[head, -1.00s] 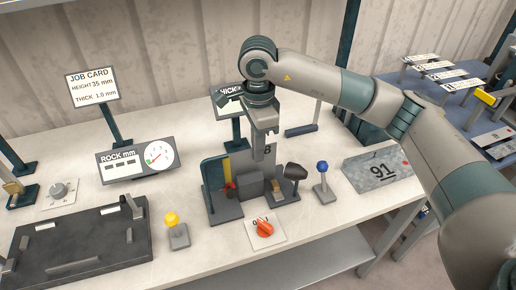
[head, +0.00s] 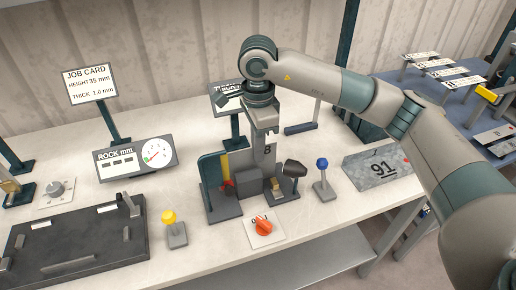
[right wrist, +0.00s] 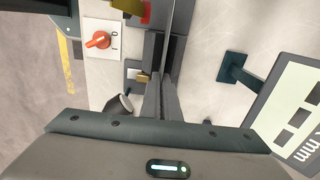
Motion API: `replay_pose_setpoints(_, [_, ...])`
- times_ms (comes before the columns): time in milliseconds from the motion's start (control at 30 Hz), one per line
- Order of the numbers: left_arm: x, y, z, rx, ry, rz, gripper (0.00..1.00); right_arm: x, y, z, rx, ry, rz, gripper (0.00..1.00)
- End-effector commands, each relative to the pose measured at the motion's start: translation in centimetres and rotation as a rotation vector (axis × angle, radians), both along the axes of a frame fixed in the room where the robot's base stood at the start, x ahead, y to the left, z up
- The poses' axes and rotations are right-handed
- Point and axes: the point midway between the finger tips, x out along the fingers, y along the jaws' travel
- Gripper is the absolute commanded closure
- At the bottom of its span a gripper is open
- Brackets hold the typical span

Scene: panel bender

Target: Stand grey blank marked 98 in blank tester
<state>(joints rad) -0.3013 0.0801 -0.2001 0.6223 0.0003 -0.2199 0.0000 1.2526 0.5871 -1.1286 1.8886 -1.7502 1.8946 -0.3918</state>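The grey blank (head: 268,151) stands upright in the blank tester (head: 222,207), behind its dark block. An "8" shows on it; the rest of its mark is hidden behind my gripper. My right gripper (head: 262,148) points down and is shut on the blank's upper part. In the right wrist view the blank is a thin edge-on sheet (right wrist: 167,22) running up from between the close fingers (right wrist: 161,98). Its lower edge is hidden, so I cannot tell whether it touches the tester's bottom. My left gripper is not in view.
A blue-knobbed post (head: 322,180) and a yellow-knobbed post (head: 171,228) flank the tester, with an orange rotary switch (head: 264,227) in front. A gauge (head: 137,158) and black fixture (head: 75,240) stand left.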

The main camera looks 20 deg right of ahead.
Motion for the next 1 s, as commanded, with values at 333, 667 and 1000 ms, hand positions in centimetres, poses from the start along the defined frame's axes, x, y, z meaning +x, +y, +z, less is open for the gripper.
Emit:
replay_pose_setpoints(333, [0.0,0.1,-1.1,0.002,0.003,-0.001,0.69,0.0,0.0,-0.9,0.0,0.0,0.0,0.79])
replay_pose_setpoints(667, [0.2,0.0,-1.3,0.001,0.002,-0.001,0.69,0.0,0.0,-1.2,0.0,0.0,0.0,0.76])
replay_pose_setpoints(1000, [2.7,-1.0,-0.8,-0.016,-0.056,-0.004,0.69,0.0,0.0,-1.2,0.0,0.0,0.0,0.76])
